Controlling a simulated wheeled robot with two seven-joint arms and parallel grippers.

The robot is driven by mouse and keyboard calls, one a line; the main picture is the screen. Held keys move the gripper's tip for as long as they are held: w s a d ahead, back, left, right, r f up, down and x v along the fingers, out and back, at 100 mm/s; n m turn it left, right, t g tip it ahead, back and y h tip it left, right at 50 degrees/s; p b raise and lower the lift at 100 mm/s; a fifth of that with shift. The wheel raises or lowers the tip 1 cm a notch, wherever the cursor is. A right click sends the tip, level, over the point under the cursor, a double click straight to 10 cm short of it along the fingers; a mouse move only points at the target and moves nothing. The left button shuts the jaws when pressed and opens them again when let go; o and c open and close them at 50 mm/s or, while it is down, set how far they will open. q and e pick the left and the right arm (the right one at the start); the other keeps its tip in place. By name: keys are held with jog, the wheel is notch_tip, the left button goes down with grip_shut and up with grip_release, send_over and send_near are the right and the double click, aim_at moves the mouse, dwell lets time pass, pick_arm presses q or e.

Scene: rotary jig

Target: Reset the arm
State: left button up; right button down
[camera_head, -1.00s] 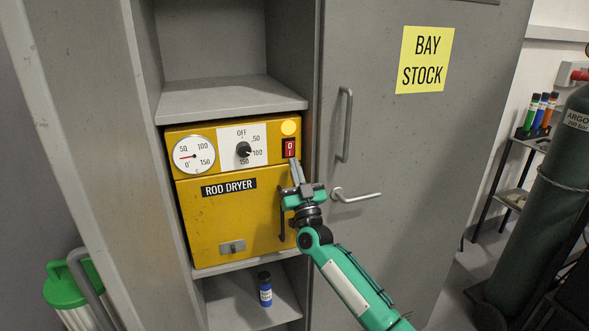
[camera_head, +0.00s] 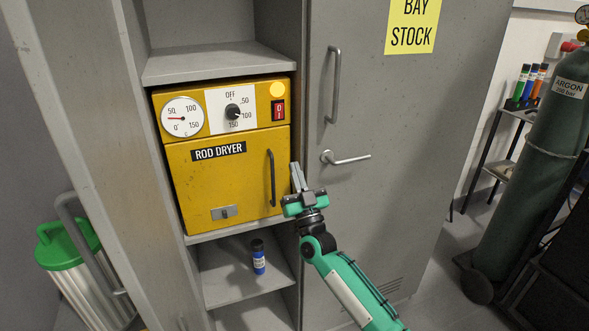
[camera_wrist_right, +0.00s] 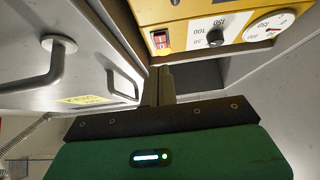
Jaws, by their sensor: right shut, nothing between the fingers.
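My right gripper (camera_head: 297,178) is shut and empty. Its fingertips stand in front of the edge between the rod dryer's right side and the grey cabinet door, below the red rocker switch (camera_head: 278,110). The arm comes in from the lower right. In the right wrist view the closed fingers (camera_wrist_right: 159,84) point toward the dryer's control panel, where the red switch (camera_wrist_right: 161,40) also shows. The yellow rod dryer (camera_head: 195,190) sits on a shelf with its door closed. Its amber lamp (camera_head: 277,89) looks lit. My left gripper is not in view.
The grey cabinet door (camera_head: 400,160) has a lever handle (camera_head: 345,158) and a bar handle (camera_head: 333,85). A blue bottle (camera_head: 258,257) stands on the shelf below the dryer. A green-lidded bin (camera_head: 68,250) is at left and an argon cylinder (camera_head: 540,170) at right.

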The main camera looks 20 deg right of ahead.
jog(key=shift+s+r, duration=0.1)
notch_tip(320, 180, down, 28)
jog(key=s+n+g+y, duration=0.1)
jog(key=n+g, duration=0.1)
jog(key=g, duration=0.5)
jog(key=s+f+g, duration=0.3)
jog(key=s+f, duration=0.3)
jog(key=f, duration=0.5)
jog(key=s+f+g, duration=0.2)
jog(key=s+f, duration=0.4)
jog(key=f, duration=0.6)
jog(key=s+d+f+g+h, duration=0.1)
jog(key=s+f+g, duration=0.3)
jog(key=s+f, duration=0.7)
jog(key=s+d+f+g, duration=0.1)
jog(key=s+f+g, duration=0.2)
jog(key=s+f, duration=0.85)
jog(key=s+f+g, duration=0.2)
jog(key=s+g, duration=0.1)
jog(key=s, duration=1.1)
jog(key=s+d+f+g+h, duration=0.1)
jog(key=s+f+g, duration=0.2)
jog(key=s, duration=1.1)
jog(key=shift+s+f, duration=0.15)
jog(key=shift+s, duration=0.05)
